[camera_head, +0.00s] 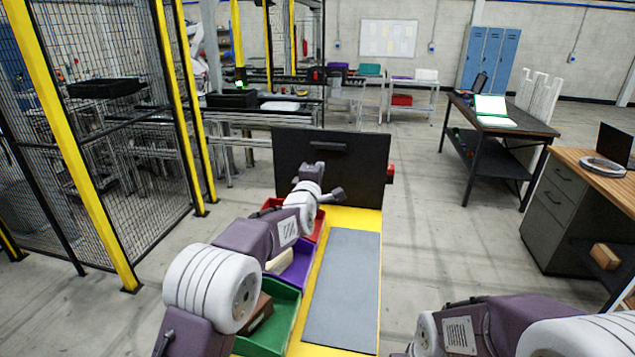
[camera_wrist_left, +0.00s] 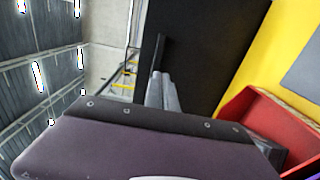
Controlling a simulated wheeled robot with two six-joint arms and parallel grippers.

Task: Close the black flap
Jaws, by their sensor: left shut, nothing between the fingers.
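The black flap (camera_head: 355,170) stands upright at the far end of the yellow fixture, with a dark bar handle (camera_head: 315,146) near its top edge. In the left wrist view the flap (camera_wrist_left: 205,45) fills the upper middle, and its handle (camera_wrist_left: 159,50) shows just beyond the fingers. My left gripper (camera_head: 313,168) is in front of the flap's near face, just below the handle. Its fingers (camera_wrist_left: 160,90) are shut and empty; I cannot tell whether they touch the flap. My right arm shows at the lower right, but its gripper is out of view.
The yellow fixture (camera_head: 372,222) carries a grey mat (camera_head: 342,285) and red (camera_head: 318,228), purple (camera_head: 298,268) and green (camera_head: 285,310) bins, partly hidden by my left arm. A yellow-framed mesh fence (camera_head: 100,150) stands left. Workbenches (camera_head: 520,125) stand right, beyond open floor.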

